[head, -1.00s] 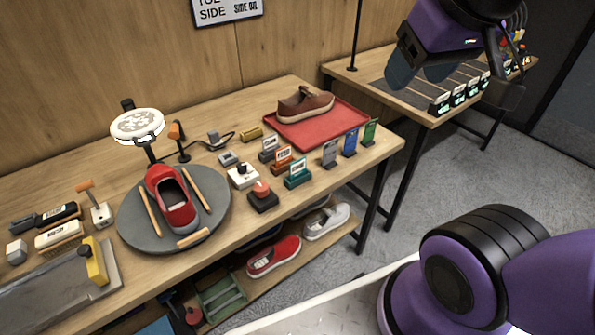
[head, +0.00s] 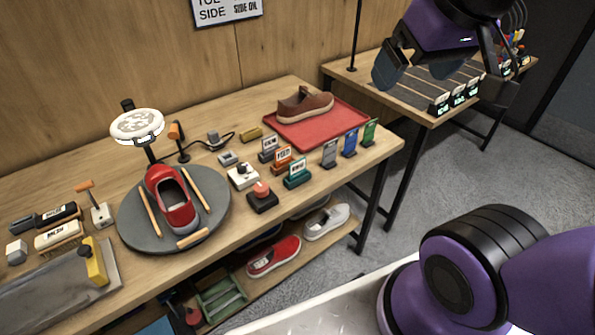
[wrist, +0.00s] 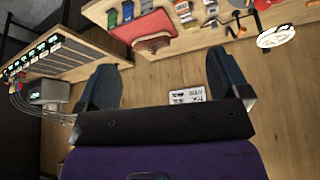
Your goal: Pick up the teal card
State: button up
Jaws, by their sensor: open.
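A teal holder (head: 297,179) with a white-faced card (head: 298,165) in it stands on the wooden table, right of the red-topped button. Farther right stand a grey card (head: 329,153), a blue card (head: 349,143) and a green card (head: 369,131) near the table's front right edge. I cannot tell for certain which of these is the teal card. My gripper (head: 412,77) is open and empty, up to the right, well away from the cards. In the wrist view my gripper (wrist: 165,76) has its fingers wide apart, with the wooden wall between them.
A red tray (head: 343,141) with a brown shoe (head: 305,105) lies behind the cards. Orange (head: 282,165) and grey (head: 268,154) holders stand left of the teal one. A red sneaker (head: 172,200) sits on a round grey turntable (head: 135,229). A second table (head: 430,118) is at the right.

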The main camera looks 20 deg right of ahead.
jog(key=w+f+n+g, duration=0.15)
jog(key=w+f, duration=0.25)
jog(key=w, duration=0.7)
jog(key=n+g, duration=0.2)
jog(key=g, duration=0.2)
send_over(297, 166)
notch_tip(297, 166, down, 26)
jog(key=shift+m, duration=0.25)
jog(key=f, duration=0.6)
jog(key=shift+s+d+f, duration=0.15)
jog(key=shift+s+d, duration=0.05)
jog(key=shift+w+f, duration=0.2)
jog(key=shift+f, duration=1.1)
jog(key=shift+w+f, duration=0.2)
jog(key=shift+f, duration=1.1)
jog(key=c, duration=1)
jog(key=shift+r, duration=0.2)
